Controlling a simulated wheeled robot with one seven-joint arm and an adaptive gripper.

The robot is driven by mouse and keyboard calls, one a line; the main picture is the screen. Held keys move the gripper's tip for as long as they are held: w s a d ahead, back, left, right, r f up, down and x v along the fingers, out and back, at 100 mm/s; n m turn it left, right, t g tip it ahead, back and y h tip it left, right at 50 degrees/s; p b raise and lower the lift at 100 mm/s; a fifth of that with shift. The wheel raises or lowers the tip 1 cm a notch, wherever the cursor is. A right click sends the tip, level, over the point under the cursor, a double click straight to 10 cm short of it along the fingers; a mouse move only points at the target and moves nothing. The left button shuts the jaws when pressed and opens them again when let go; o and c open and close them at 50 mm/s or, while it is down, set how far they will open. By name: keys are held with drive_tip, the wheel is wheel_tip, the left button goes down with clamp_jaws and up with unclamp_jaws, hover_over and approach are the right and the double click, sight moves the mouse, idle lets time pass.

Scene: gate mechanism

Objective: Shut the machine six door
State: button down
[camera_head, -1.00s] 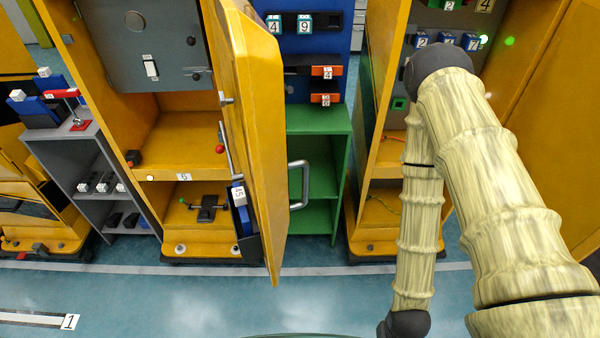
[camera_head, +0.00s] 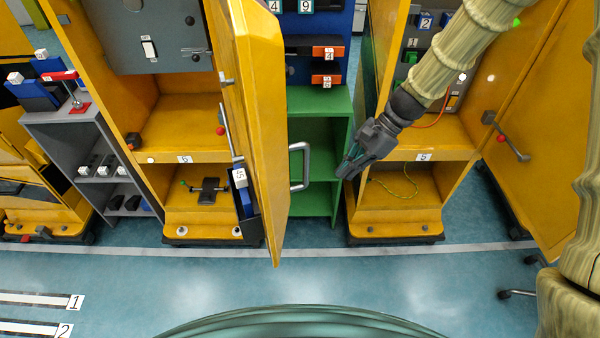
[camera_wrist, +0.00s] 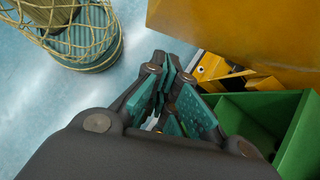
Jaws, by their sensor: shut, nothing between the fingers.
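The yellow machine on the left has a small label (camera_head: 184,158) that looks like a 6. Its tall yellow door (camera_head: 262,130) stands open, swung out toward me. A grey bar handle (camera_head: 300,167) is on the door's outer face, to its right. My gripper (camera_head: 349,168) is shut and empty, right of the handle and apart from it, in front of the gap between the green shelf and the right machine. In the wrist view my gripper's fingers (camera_wrist: 168,75) are together, with a broad yellow panel (camera_wrist: 240,35), probably the door, beyond them. The handle cannot be made out there.
A green shelf (camera_head: 318,205) stands behind the door and shows in the wrist view (camera_wrist: 295,140). The right yellow machine (camera_head: 395,215), apparently labelled 5, also has an open door (camera_head: 545,130). A grey shelf (camera_head: 70,150) stands at left. The blue floor (camera_head: 250,285) in front is clear.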

wheel_tip(320, 180, up, 7)
drive_tip(key=w+a+y, duration=0.2)
drive_tip(key=a+r+p+x, duration=0.1)
drive_tip(key=p+x, duration=0.4)
drive_tip(key=x, duration=0.7)
drive_tip(key=shift+s+a+m, duration=0.2)
drive_tip(key=shift+a+m, duration=0.1)
drive_tip(key=shift+a, duration=0.1)
drive_tip(key=shift+a+f, duration=0.1)
